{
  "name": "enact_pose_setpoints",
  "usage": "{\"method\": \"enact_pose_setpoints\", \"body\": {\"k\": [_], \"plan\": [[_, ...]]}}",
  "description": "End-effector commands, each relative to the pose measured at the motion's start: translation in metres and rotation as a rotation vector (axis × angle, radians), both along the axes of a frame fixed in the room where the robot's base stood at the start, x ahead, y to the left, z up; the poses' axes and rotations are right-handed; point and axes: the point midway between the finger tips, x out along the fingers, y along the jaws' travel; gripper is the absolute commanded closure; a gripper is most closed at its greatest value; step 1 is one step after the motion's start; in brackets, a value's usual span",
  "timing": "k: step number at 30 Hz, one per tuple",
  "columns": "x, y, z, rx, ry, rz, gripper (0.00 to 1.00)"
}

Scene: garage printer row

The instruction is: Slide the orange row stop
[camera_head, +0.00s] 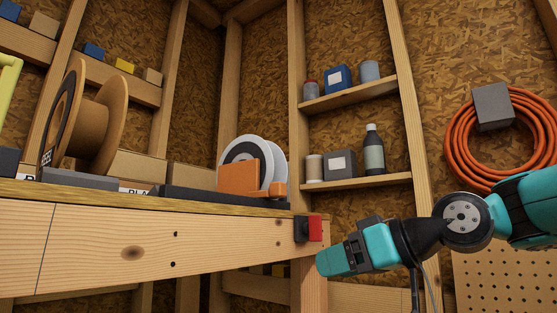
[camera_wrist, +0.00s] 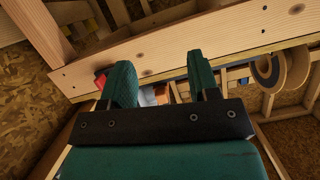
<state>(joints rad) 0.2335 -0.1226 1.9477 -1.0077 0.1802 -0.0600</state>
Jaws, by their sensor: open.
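The orange row stop (camera_head: 238,178) stands on the bench top near its right end in the head view. Its upright plate is in front of a white-and-grey spool (camera_head: 272,160), and a low orange part shows at the spool's right. My gripper (camera_head: 325,264) is in front of and below the bench's right end, to the right of the stop and apart from it. In the wrist view my gripper (camera_wrist: 163,75) has its two teal fingers spread, with the bench front beyond them. A small pale and orange patch shows between the fingers; I cannot tell what it is.
A red switch box (camera_head: 310,228) sits on the bench front (camera_head: 170,245) at its right end, close to my gripper. A large brown spool (camera_head: 100,125) stands at the left. Shelves with cans are behind; an orange cable coil (camera_head: 545,140) hangs at right.

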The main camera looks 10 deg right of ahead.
Motion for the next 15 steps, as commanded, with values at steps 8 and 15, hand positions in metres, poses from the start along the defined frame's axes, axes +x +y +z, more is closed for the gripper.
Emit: {"method": "enact_pose_setpoints", "body": {"k": [8,15], "plan": [[0.021,-0.049,0.133,0.103,-0.310,-0.020,0.45],[0.034,-0.038,0.143,0.114,-0.333,-0.012,0.45]]}}
